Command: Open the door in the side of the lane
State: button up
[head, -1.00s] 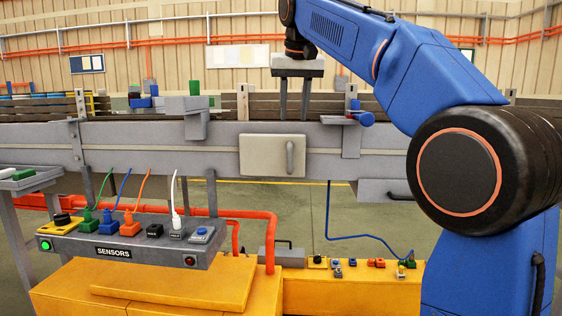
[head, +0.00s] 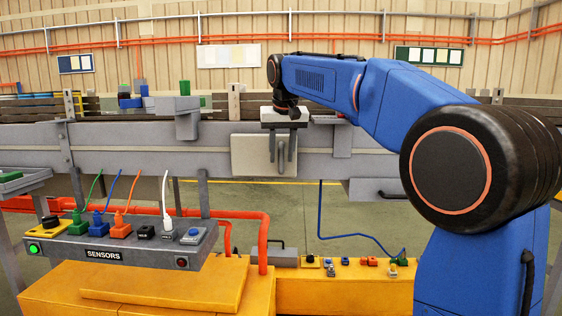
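The door (head: 248,160) is a pale, nearly square panel in the grey side wall of the lane (head: 375,138). It looks shut, flush with the wall. Its grey upright handle (head: 281,158) is at the right part of the panel. My gripper (head: 282,155) points down in front of the door, in the head view. Its two fingers are apart, one on each side of the handle as seen here. I cannot tell whether they touch it or are still in front of it.
A grey box labelled SENSORS (head: 130,250) with coloured plugs and cables stands at lower left. Orange pipes (head: 262,235) and a yellow bench (head: 165,282) lie below the lane. A grey box with a dark handle (head: 372,190) hangs right of the door.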

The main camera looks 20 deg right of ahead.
jog(key=shift+x, duration=1.4)
grip_shut()
